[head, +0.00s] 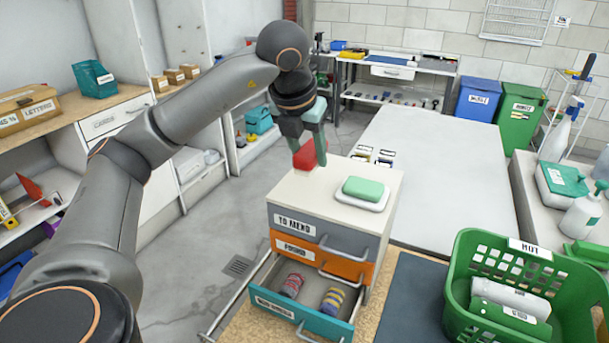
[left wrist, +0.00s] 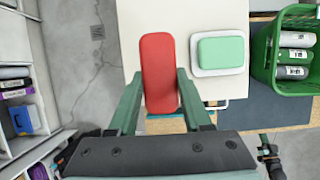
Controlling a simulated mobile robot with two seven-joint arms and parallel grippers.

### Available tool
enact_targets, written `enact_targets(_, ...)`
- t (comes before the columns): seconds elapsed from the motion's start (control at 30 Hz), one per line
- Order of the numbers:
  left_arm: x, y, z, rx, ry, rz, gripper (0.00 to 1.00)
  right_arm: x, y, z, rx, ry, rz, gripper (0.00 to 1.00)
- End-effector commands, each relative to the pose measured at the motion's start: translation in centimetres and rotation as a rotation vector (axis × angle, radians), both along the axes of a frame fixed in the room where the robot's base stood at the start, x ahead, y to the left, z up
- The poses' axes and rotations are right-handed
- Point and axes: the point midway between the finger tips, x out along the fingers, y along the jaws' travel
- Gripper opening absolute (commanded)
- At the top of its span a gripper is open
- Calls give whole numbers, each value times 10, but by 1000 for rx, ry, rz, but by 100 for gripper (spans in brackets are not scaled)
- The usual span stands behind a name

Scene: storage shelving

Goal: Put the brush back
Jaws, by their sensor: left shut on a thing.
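A red, rounded block (head: 311,153), likely the brush, is between the fingers of my left gripper (head: 303,138). The left wrist view shows its flat red face (left wrist: 160,65); bristles are not visible. My left gripper (left wrist: 157,100) is shut on it, over the back left of the drawer unit's white top (head: 310,188). I cannot tell whether the red block touches the top.
A green block (head: 363,188) lies on a white dish (head: 360,203) on the same top. The unit's lowest teal drawer (head: 290,316) is open, with striped rolls (head: 333,300) inside. A green basket (head: 470,285) stands at right. The pale tabletop (head: 440,165) behind is mostly clear.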

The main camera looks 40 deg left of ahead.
Motion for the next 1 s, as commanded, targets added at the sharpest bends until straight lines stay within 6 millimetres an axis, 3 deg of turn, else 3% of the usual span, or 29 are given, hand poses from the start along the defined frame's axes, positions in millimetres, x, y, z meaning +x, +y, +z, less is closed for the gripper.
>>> enact_targets(0.3,8,20,-27,0,2,3,0,0,0,1,1,-2,1,0)
enact_targets(0.5,8,19,-52,1,1,0,0,0,1,3,1,-2,1,0)
enact_targets(0.9,9,18,-59,-2,-1,-1,0,1,1,-2,2,-3,1,0)
enact_targets(0.93,9,18,-58,-2,-1,-1,51,1,1,0,2,-3,1,0)
enact_targets(1.0,9,18,-57,-2,-1,-1,59,1,1,0,2,-3,1,0)
